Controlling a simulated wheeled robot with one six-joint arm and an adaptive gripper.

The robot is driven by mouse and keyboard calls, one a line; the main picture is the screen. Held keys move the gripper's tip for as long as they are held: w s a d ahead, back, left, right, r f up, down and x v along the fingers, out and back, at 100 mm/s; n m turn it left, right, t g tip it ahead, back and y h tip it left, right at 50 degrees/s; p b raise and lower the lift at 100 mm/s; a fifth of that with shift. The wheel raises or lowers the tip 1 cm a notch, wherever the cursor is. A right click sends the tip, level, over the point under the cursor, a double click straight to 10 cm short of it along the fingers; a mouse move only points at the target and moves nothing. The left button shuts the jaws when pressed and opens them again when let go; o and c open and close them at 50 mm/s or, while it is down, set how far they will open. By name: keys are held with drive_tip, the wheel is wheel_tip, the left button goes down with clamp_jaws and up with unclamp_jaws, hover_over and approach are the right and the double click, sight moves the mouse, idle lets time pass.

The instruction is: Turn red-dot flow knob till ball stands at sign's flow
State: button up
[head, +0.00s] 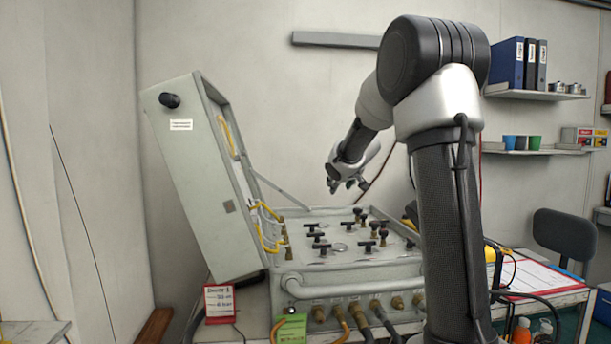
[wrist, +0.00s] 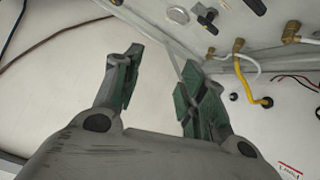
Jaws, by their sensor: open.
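The air panel (head: 330,266) is a grey case with its lid (head: 205,180) raised at the left. Several black knobs (head: 319,246) and T-handles stand on its top face. I cannot make out a red dot on any of them, nor a flow tube with a ball. A red-edged sign (head: 219,302) stands at the panel's front left; its writing is too small to read surely. My gripper (head: 347,187) is above the back of the panel, apart from the knobs. In the wrist view my gripper (wrist: 157,68) is open, with nothing between its fingers.
A green tag (head: 290,328) hangs at the panel's front, near brass fittings and hoses (head: 357,315). Yellow hoses (head: 268,232) run between lid and panel. A clipboard (head: 530,276) lies at the right. Shelves (head: 535,95) are on the back wall.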

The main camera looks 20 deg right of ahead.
drive_tip(key=w+d+f, duration=0.3)
drive_tip(key=w+f, duration=0.1)
drive_tip(key=f, duration=0.2)
drive_tip(key=w+a+r+n+t+y, duration=0.2)
drive_tip(key=w+a+r+n+y, duration=0.1)
drive_tip(key=w, duration=0.5)
drive_tip(key=w+a+r+n+t+y, duration=0.2)
drive_tip(key=w+a+r+n+y, duration=0.1)
drive_tip(key=w, duration=0.4)
drive_tip(key=n+g+y, duration=1)
drive_tip(key=g+y, duration=0.1)
drive_tip(key=y, duration=0.4)
approach(238, 158)
drive_tip(key=w+x, duration=0.1)
drive_tip(key=x, duration=0.6)
drive_tip(key=shift+a+t, duration=0.2)
drive_tip(key=shift+t, duration=0.2)
drive_tip(key=shift+w, duration=0.1)
drive_tip(key=shift+c, duration=0.4)
